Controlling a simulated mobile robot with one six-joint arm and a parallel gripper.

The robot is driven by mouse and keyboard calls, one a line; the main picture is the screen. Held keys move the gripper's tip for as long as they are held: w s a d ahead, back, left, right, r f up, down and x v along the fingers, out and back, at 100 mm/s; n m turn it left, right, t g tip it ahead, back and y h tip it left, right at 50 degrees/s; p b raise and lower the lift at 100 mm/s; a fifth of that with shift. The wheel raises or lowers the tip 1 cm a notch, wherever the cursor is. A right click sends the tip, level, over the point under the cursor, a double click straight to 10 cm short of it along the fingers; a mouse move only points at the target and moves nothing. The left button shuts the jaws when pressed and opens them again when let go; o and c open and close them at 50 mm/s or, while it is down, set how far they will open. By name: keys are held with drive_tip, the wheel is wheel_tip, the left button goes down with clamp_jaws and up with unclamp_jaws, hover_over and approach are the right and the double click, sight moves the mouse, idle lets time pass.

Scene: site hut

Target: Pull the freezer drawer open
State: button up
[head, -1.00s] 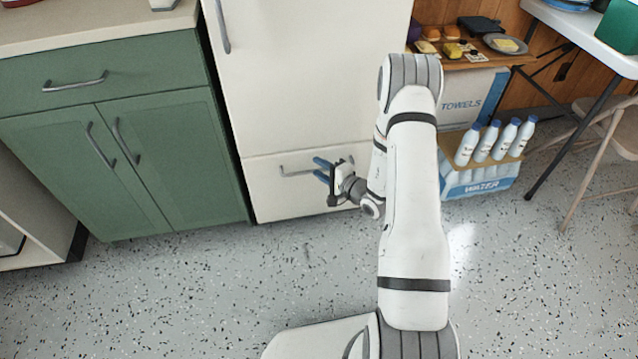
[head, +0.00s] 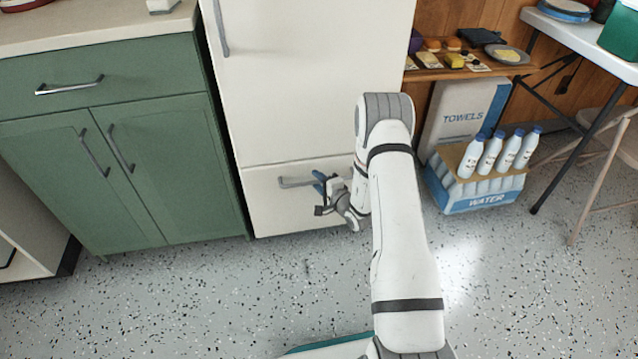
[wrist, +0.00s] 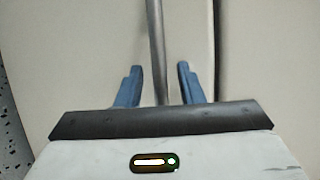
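The freezer drawer (head: 268,213) is the low cream front under the tall fridge door, and it looks shut. Its grey bar handle (head: 295,182) runs sideways near the drawer's top; its right part is hidden by my gripper (head: 322,181). In the wrist view the handle (wrist: 156,45) runs upright between the two blue fingers of my gripper (wrist: 158,75). The fingers stand apart, one on each side of the bar, with a gap to both. My gripper is open around the handle and does not grip it.
A green cabinet (head: 180,190) stands left of the fridge (head: 300,90). A water crate with several bottles (head: 495,198) and a towels box (head: 462,115) stand to the right, near a folding chair (head: 600,165). The speckled floor (head: 190,305) before the drawer is clear.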

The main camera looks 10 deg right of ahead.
drive_tip(key=shift+c, duration=0.2)
clamp_jaws()
idle(0.4)
